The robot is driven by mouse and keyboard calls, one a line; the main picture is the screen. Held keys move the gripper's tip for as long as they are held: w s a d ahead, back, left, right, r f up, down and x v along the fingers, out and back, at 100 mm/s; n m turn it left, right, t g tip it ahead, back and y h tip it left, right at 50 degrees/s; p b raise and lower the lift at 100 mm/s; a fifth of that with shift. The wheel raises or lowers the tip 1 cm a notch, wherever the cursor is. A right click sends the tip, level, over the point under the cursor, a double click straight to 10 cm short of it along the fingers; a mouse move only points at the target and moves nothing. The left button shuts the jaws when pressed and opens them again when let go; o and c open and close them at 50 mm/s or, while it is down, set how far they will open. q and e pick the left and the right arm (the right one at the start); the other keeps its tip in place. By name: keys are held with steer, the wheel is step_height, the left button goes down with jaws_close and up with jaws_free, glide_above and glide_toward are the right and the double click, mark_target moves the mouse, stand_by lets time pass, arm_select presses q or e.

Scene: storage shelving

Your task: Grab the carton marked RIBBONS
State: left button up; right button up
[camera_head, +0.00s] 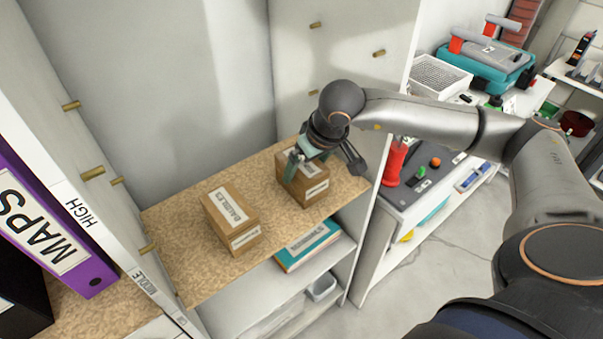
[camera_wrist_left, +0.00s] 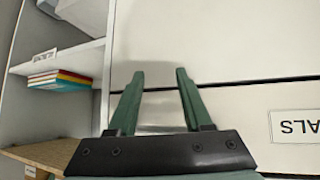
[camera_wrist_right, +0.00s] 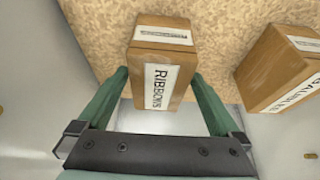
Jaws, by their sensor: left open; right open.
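The RIBBONS carton (camera_wrist_right: 178,59) is a small brown box with white labels, and its name reads clearly in the right wrist view. In the head view the same carton (camera_head: 312,187) stands on the right part of the cork-coloured shelf board, partly hidden by my gripper. My right gripper (camera_head: 292,172) is at this carton. In the right wrist view the open fingers of the right gripper (camera_wrist_right: 160,82) lie on either side of the carton's near end; I cannot tell whether they touch it. My left gripper (camera_wrist_left: 158,75) is open and empty, before a pale panel.
A second carton, marked BAUBLES (camera_head: 228,222), stands left of the RIBBONS carton on the same board (camera_head: 180,240). Books (camera_head: 308,245) lie on the shelf below. A purple MAPS binder (camera_head: 50,225) stands at the left. The cabinet side wall (camera_head: 335,55) rises close on the right.

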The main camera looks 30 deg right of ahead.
steer(key=x, duration=0.4)
steer(key=shift+w, duration=0.15)
steer(key=shift+c, duration=0.4)
steer(key=c, duration=1.1)
steer(key=shift+r, duration=0.1)
steer(key=shift+c, duration=0.2)
